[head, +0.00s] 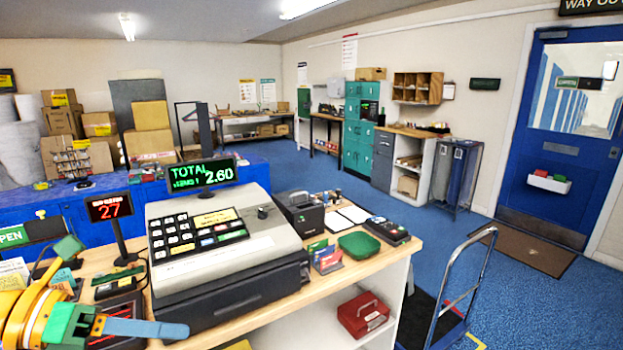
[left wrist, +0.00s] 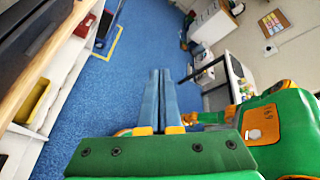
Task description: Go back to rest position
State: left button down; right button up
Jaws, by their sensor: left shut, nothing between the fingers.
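My left gripper (head: 186,330) shows at the bottom left of the head view, with a yellow and green wrist and blue fingers pointing right. It is in front of the cash register, over the near edge of the wooden counter. In the left wrist view its two long blue fingers (left wrist: 160,73) lie side by side, shut with nothing between them, above blue floor. My right gripper is in neither view.
The grey cash register (head: 225,255) stands on the wooden counter (head: 385,255), close to my left gripper. A red "27" display (head: 110,207) stands to its left. A hand truck (head: 465,285) is at the right. Blue carpet (head: 520,300) is open towards the door.

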pick_arm(q)
jog(key=w+a+f+n+t, duration=0.4)
jog(key=w+f+n+t, duration=0.55)
jog(key=w+n, duration=0.4)
jog(key=s+a+f+n+y, duration=0.3)
jog(key=f+n+y, duration=0.2)
jog(key=f+n, duration=0.6)
jog(key=s+a+f+n+y, duration=0.2)
jog(key=f+n+y, duration=0.35)
jog(key=f, duration=0.95)
jog(key=s+f+n+g+y, duration=0.2)
jog(key=s+f+n+g, duration=0.2)
jog(key=s+f, duration=0.6)
jog(key=s+d+f+n+g, duration=0.1)
jog(key=s+d+f+g, duration=0.2)
jog(key=s, duration=0.6)
jog(key=s+d+f+n+g, duration=0.2)
jog(key=s+f, duration=0.3)
jog(key=s, duration=0.4)
jog(key=s+d+f+n+g, duration=0.1)
jog(key=s+d+f+g, duration=0.3)
jog(key=s, duration=0.5)
jog(key=shift+f+n, duration=0.25)
jog(key=shift+n, duration=0.15)
jog(key=shift+h, duration=0.25)
